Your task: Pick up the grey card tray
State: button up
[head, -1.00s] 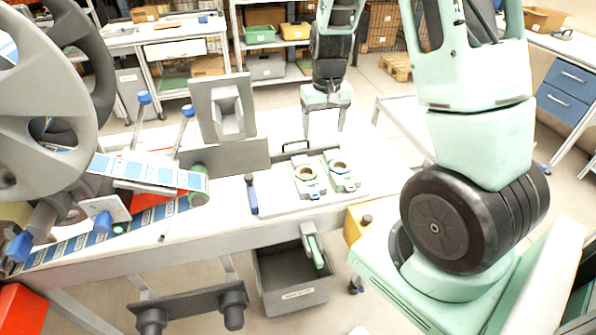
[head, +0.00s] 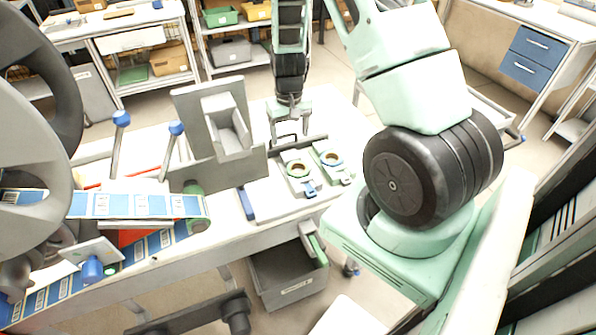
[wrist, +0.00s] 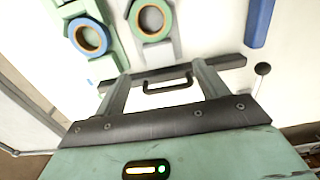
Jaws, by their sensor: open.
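A flat pale grey tray (head: 268,204) lies on the workbench, with a dark grey bar and a black loop handle (wrist: 168,86) along its far edge. I take this as the card tray. My gripper (head: 290,136) points down at the far edge. In the wrist view my gripper (wrist: 160,72) is open, its fingers on either side of the handle. I cannot tell whether they touch the bar.
A grey upright holder (head: 227,125) stands left of the tray, beside blue-knobbed levers (head: 176,128) and large grey wheels (head: 30,150). A blue bar (head: 245,203) lies at the tray's left. A grey bin (head: 285,282) stands below the bench's front edge.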

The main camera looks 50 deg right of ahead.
aim_at(292, 158)
notch_tip(292, 158, down, 3)
jog(key=shift+f, duration=0.2)
jog(key=shift+s+d+f+p, duration=0.15)
jog(key=shift+f+p, duration=0.3)
jog(key=shift+f, duration=0.85)
jog(key=shift+s+a+f+p, duration=0.1)
jog(key=shift+f+p, duration=0.35)
jog(key=shift+f, duration=0.8)
jog(key=c, duration=1.2)
